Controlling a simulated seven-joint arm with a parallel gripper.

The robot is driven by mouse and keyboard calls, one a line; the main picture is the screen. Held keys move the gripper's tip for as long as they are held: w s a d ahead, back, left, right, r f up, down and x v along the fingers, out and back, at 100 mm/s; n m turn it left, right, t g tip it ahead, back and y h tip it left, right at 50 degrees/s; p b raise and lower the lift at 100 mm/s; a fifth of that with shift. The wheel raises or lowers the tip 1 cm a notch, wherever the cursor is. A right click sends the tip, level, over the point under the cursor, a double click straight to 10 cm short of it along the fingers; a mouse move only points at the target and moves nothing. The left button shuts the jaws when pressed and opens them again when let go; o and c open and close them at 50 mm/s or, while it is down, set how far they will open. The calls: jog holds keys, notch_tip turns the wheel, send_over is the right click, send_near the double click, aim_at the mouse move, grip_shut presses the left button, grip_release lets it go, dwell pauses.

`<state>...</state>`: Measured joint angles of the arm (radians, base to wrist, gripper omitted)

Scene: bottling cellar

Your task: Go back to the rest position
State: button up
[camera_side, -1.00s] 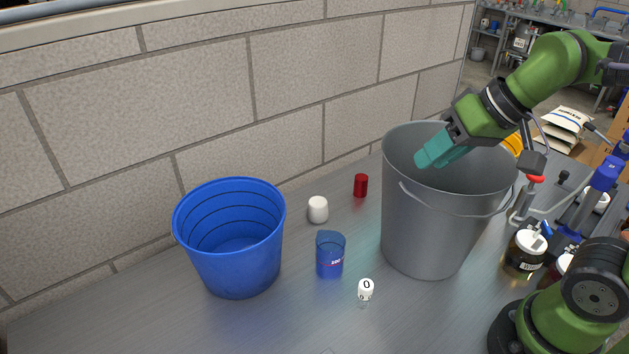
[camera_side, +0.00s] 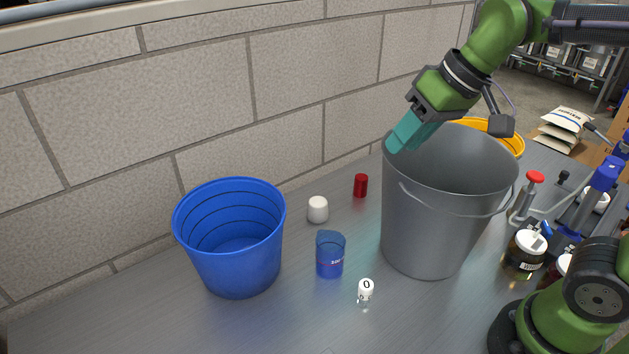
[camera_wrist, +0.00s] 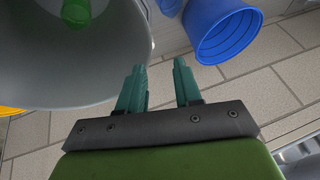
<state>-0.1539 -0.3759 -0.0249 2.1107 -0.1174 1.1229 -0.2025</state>
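My gripper (camera_side: 396,145) is over the left back rim of the grey bucket (camera_side: 425,235), its teal fingers pointing down and left. In the wrist view the fingers of my gripper (camera_wrist: 160,85) stand apart with nothing between them. The grey bucket (camera_wrist: 40,85) fills the upper left of the wrist view, and a green object (camera_wrist: 76,10) shows inside it, cut off by the frame edge. The side view hides the bucket's inside bottom.
A blue bucket (camera_side: 235,270) stands at left, also in the wrist view (camera_wrist: 225,35). A yellow-rimmed container (camera_side: 508,138) and bottles (camera_side: 526,255) stand right.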

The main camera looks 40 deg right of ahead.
jog(key=w+a+f+n+g+h, duration=0.1)
jog(key=w+a+f+n+g, duration=0.2)
jog(key=w+a, duration=0.5)
jog(key=w+a+f+n+g+h, duration=0.1)
jog(key=w+a+f+n+g, duration=0.15)
jog(key=w+a+n, duration=0.5)
jog(key=a+f, duration=0.2)
jog(key=f, duration=0.5)
jog(key=s+a+f+m, duration=0.1)
jog(key=a+f, duration=0.2)
jog(key=f, duration=0.5)
jog(key=shift+a, duration=0.35)
